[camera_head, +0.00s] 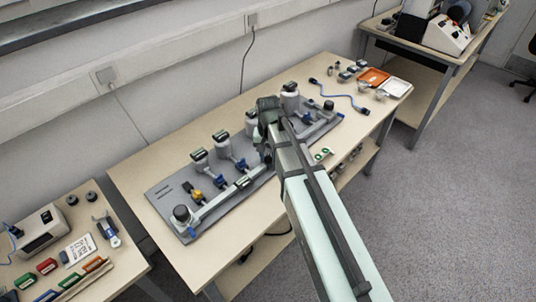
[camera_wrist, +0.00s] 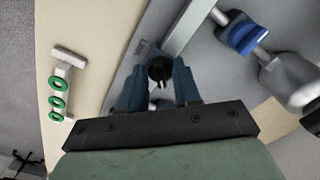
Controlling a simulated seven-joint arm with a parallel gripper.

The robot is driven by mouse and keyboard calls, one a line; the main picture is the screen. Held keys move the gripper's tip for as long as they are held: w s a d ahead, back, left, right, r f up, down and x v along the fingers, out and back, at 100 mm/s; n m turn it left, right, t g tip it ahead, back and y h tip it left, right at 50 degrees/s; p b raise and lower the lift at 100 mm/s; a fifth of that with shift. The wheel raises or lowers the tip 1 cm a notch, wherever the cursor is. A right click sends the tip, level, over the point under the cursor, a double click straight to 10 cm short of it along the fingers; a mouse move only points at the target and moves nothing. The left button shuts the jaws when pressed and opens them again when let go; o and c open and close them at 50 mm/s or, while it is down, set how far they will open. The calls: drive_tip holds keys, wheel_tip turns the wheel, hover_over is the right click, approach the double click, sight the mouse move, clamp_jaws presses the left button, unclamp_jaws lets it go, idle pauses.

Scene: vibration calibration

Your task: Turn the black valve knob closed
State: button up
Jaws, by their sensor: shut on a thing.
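A black valve knob (camera_wrist: 159,70) shows in the wrist view between the two blue fingers of my gripper (camera_wrist: 161,77). The fingers are shut on it, one on each side. The knob sits by a pale pipe (camera_wrist: 190,25) on a grey panel (camera_wrist: 212,68). In the head view my gripper reaches down over the middle of the grey panel (camera_head: 168,194) on the table, and my arm hides the fingertips and the gripped knob.
Gauges (camera_head: 222,137) on stems and blue fittings stand close to my gripper. In the wrist view a blue fitting (camera_wrist: 243,35) is at the upper right, and a white piece with green rings (camera_wrist: 59,85) lies to the left. An orange tray (camera_head: 373,77) is at the table's far end.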

sight(269, 156)
drive_tip(key=n, duration=0.4)
drive_tip(key=shift+n, duration=0.3)
drive_tip(key=shift+d+n, duration=0.1)
drive_tip(key=shift+n, duration=2.5)
drive_tip(key=o, duration=1)
drive_tip(key=shift+o, duration=0.2)
drive_tip(key=shift+r, duration=0.1)
wheel_tip(269, 156, up, 14)
drive_tip(key=shift+d+f, duration=0.1)
drive_tip(key=shift+f, duration=0.1)
